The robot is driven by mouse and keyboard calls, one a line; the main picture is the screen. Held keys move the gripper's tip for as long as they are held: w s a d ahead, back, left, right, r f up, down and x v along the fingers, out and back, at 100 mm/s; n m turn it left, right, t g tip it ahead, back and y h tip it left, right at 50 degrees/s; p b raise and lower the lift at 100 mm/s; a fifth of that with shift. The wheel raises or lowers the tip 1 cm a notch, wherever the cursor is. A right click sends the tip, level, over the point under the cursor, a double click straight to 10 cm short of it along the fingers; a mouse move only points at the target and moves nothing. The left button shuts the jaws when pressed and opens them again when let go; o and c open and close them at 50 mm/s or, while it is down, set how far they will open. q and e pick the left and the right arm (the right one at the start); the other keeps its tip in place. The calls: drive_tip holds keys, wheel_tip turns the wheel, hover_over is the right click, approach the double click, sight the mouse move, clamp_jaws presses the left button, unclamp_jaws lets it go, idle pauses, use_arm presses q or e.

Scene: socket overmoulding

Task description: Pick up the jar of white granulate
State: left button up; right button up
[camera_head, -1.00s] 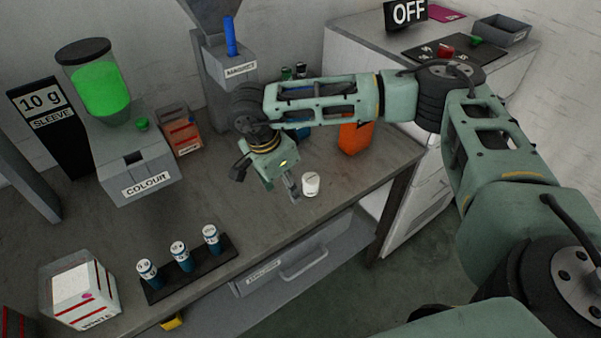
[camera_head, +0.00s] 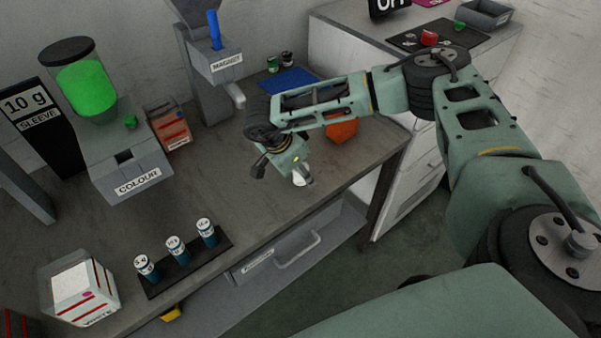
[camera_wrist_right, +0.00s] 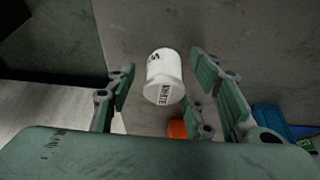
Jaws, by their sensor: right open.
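The jar of white granulate (camera_wrist_right: 164,68) is a small white jar with "WHITE" lettered on its end. In the right wrist view it stands between the spread fingers of my right gripper (camera_wrist_right: 160,92), with a gap visible on its left side. In the head view the jar (camera_head: 306,181) is near the front edge of the table, partly hidden by the gripper (camera_head: 300,177). My right gripper is open; whether a finger touches the jar cannot be told. My left gripper is not in view.
A black rack (camera_head: 218,249) with three small labelled vials and a box marked WHITE (camera_head: 106,301) stand to the left. The COLOUR machine (camera_head: 135,172) and MAGNET unit (camera_head: 218,70) stand behind. An orange container (camera_head: 343,128) is just beyond my right wrist.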

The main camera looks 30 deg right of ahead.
drive_tip(key=c, duration=1)
drive_tip(key=shift+c, duration=0.6)
drive_tip(key=shift+r, duration=0.15)
